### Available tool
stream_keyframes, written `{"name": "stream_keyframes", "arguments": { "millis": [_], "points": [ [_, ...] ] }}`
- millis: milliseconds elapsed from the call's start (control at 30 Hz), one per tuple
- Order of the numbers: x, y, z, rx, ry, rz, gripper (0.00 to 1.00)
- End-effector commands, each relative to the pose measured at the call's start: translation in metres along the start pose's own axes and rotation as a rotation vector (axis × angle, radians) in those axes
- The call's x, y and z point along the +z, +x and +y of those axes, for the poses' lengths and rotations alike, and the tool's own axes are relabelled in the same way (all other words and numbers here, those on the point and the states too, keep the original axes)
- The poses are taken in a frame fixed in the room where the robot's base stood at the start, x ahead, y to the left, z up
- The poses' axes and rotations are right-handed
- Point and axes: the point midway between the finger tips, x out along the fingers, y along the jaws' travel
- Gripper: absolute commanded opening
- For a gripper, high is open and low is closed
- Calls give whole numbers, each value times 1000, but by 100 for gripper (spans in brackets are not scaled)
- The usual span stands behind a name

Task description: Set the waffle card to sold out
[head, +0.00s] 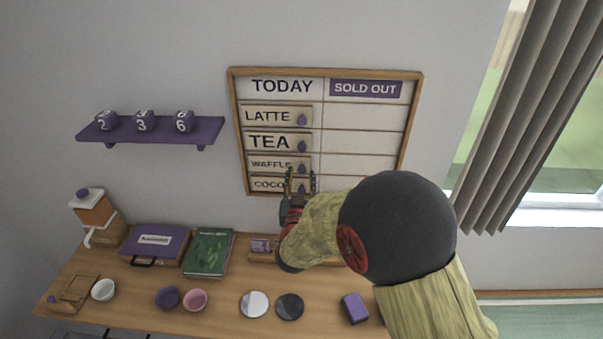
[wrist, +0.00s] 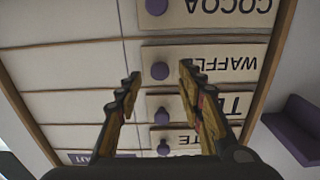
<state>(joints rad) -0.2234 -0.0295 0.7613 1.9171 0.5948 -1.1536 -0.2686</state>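The menu board (head: 414,95) hangs on the wall, with a TODAY column on the left and a SOLD OUT column on the right. The waffle card (head: 266,164) is in the third row under TODAY. It shows upside down in the wrist view (wrist: 205,65), with its round purple knob (wrist: 160,71). The waffle row under SOLD OUT (head: 355,166) is bare. My gripper (head: 300,177) is open in front of the board. In the wrist view, its fingertips (wrist: 160,72) appear on either side of the waffle knob; I cannot tell whether they touch it.
The latte card (head: 268,117), tea card (head: 268,142) and cocoa card (head: 262,185) share the TODAY column. A purple shelf (head: 155,133) with number blocks is left of the board. The wooden counter (head: 235,323) below holds cups, a green book (head: 208,252) and discs.

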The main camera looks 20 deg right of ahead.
Motion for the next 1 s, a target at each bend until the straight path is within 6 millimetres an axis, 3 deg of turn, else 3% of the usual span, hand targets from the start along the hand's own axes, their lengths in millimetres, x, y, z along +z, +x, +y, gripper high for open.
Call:
{"name": "stream_keyframes", "arguments": {
  "millis": [200, 533, 1000],
  "points": [
    [0, 22, 0, 1, 0, -1, 38],
    [0, 26, 0, 0, 0, -1, 38],
    [0, 26, 0, 0, 0, -1, 12]
  ]
}}
